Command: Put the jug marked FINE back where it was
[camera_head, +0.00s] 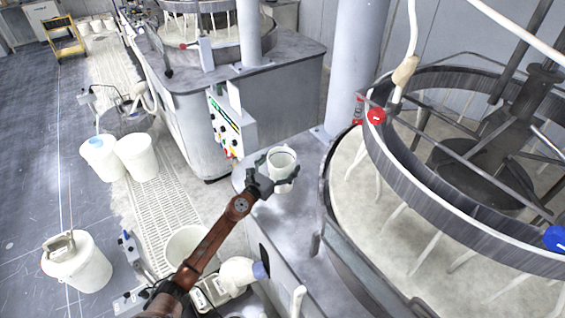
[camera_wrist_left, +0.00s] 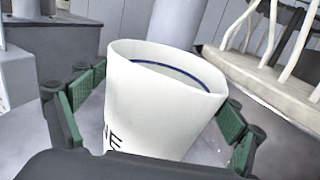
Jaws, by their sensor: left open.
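The white jug (camera_head: 283,160) stands upright on the grey ledge (camera_head: 280,215) of the machine. In the left wrist view the jug (camera_wrist_left: 160,95) shows dark letters low on its side, partly hidden, with "NE" readable, and a dark blue line inside near the rim. My left gripper (camera_head: 277,170) is open around the jug. The jug's base is hidden in the wrist view. My right gripper is not in view.
The round polishing machine (camera_head: 350,215) with its ring and hoses stands close on the right. A grey column (camera_head: 355,60) rises behind the jug. White buckets (camera_head: 137,157) stand on the floor at left. A control box (camera_head: 228,125) is behind the gripper. The ledge in front of the jug is mostly clear.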

